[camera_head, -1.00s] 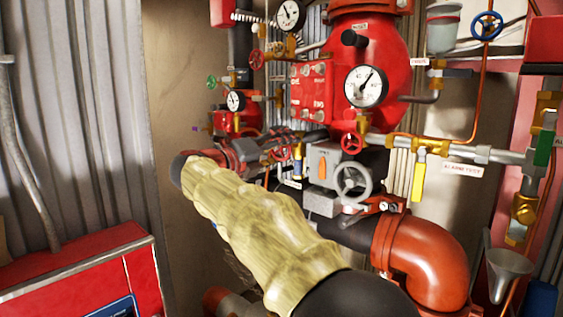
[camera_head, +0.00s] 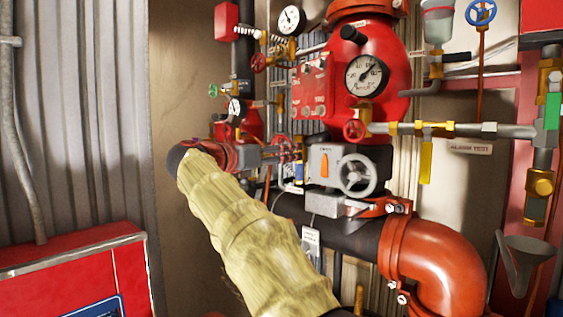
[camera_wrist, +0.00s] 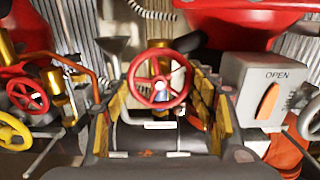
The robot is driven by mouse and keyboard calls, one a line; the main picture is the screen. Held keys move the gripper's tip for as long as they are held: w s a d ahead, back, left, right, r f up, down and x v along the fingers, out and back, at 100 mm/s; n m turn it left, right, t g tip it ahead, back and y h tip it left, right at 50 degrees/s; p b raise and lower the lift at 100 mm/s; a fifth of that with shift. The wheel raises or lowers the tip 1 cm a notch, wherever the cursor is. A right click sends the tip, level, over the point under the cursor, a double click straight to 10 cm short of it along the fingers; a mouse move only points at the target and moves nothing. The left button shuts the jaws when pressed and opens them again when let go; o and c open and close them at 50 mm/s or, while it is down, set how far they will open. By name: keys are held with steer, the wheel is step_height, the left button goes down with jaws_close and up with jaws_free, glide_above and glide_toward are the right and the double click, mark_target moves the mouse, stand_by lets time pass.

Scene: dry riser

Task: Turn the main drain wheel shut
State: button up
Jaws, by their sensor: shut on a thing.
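A small red handwheel (camera_head: 288,148) sits left of the grey box in the head view; no readable label marks it as the main drain wheel. In the wrist view the red wheel (camera_wrist: 158,78) faces me with its spokes and hub visible. My gripper (camera_wrist: 160,88) has one yellow-edged finger on each side of this wheel, and is shut on it. In the head view my gripper (camera_head: 262,152) reaches the wheel from the left, and the exact finger contact is too small to see.
The grey box (camera_head: 328,162) with an orange indicator and a grey handwheel (camera_head: 357,175) stands just right of my gripper. A thick orange pipe elbow (camera_head: 440,262) lies below right. A red cabinet (camera_head: 75,275) stands at lower left.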

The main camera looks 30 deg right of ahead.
steer(key=shift+w+f+m+b, duration=0.15)
steer(key=shift+f+m+b, duration=0.1)
steer(key=shift+m+b, duration=0.75)
steer(key=shift+m, duration=0.4)
steer(key=o, duration=1.2)
steer(key=shift+r, duration=0.2)
steer(key=shift+a, duration=0.1)
steer(key=v, duration=1.2)
